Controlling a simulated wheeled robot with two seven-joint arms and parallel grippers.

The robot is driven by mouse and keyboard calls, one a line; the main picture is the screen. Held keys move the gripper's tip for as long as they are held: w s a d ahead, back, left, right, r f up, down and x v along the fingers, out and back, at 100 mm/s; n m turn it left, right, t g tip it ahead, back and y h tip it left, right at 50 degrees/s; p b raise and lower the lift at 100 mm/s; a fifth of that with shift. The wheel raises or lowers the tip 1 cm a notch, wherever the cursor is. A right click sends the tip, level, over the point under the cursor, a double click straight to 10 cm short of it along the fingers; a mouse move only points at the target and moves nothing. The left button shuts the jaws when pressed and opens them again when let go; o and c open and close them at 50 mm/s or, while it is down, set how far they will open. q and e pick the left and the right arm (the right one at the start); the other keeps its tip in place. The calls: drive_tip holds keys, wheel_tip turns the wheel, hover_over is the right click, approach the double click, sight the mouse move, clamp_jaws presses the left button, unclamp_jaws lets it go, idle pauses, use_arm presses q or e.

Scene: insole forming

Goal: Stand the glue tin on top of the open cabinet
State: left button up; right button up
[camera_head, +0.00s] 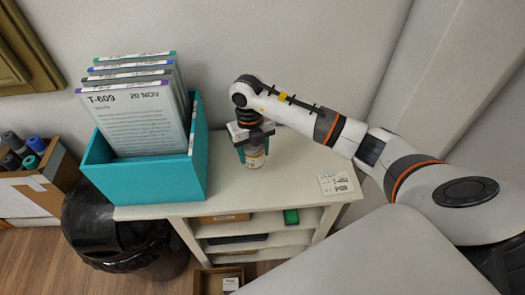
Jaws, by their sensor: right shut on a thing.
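My right gripper (254,146) reaches in from the right, pointing down over the white open cabinet (275,190). It is shut on the glue tin (256,160), a small tin with a pale and yellowish label. The tin looks upright, and the fingers hide its sides and upper part. I cannot tell whether its base touches the cabinet top or hangs just above it. My left gripper is not in view.
A teal box (150,178) with several upright document sheets stands on the cabinet's left side. A label card (336,183) lies near its right edge. Shelves below hold a green item (291,217). A black bin (120,245) and a box of rolls (30,185) stand left.

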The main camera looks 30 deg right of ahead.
wheel_tip(320, 180, down, 7)
drive_tip(key=shift+r+p, duration=0.1)
drive_tip(key=shift+p, duration=0.2)
drive_tip(key=shift+f, duration=0.25)
drive_tip(key=o, duration=1.1)
drive_tip(key=shift+r, duration=0.1)
drive_tip(key=shift+r, duration=0.25)
drive_tip(key=r, duration=0.4)
drive_tip(key=w+r+b, duration=0.1)
drive_tip(key=r, duration=0.6)
drive_tip(key=shift+w+r+b, duration=0.25)
drive_tip(key=shift+r+b, duration=0.1)
drive_tip(key=shift+b, duration=0.05)
